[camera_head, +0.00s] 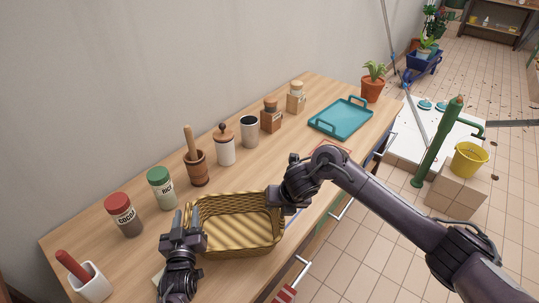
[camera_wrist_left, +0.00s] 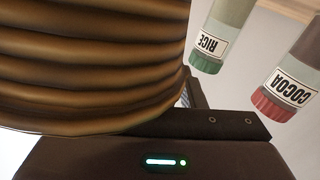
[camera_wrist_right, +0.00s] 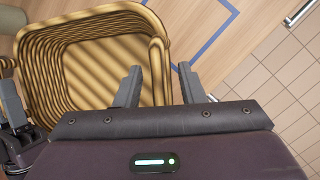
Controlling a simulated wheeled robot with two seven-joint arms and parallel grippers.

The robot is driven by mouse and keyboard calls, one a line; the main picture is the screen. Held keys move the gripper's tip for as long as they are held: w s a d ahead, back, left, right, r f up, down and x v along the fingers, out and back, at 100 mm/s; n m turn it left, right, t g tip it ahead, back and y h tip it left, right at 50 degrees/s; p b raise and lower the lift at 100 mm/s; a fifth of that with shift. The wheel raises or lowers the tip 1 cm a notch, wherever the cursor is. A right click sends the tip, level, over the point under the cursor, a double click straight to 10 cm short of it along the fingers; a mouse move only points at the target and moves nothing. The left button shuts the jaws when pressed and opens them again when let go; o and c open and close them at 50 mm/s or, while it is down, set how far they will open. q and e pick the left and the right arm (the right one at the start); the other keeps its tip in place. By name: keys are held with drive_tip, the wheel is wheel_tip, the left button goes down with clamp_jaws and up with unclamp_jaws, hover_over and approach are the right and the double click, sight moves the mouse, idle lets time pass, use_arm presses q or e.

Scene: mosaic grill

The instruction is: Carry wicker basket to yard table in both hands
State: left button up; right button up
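The woven yellow-brown wicker basket (camera_head: 236,245) is empty and stands on the wooden counter. My left gripper (camera_head: 188,232) is at its left end; in the left wrist view the basket wall (camera_wrist_left: 90,65) is very close and hides most of the fingers, so its opening is unclear. My right gripper (camera_head: 282,196) is at the right end. In the right wrist view its fingers (camera_wrist_right: 158,88) are apart, one on each side of the basket's end wall, with gaps showing. I cannot make out the yard table for certain.
Jars, including cocoa (camera_head: 124,216) and rice (camera_head: 162,190), and a mortar (camera_head: 198,168) line the wall side. A teal tray (camera_head: 341,118) and potted plant (camera_head: 373,84) are further along. A green pump (camera_head: 437,140) and yellow bucket (camera_head: 469,160) stand beyond the counter.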

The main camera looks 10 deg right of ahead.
drive_tip(key=shift+r, duration=0.15)
use_arm(q)
drive_tip(key=s, duration=1.2)
drive_tip(key=shift+a, duration=0.3)
use_arm(e)
drive_tip(key=v, duration=1.1)
drive_tip(key=shift+s+r, duration=0.25)
drive_tip(key=shift+r, duration=0.05)
drive_tip(key=shift+d, duration=0.1)
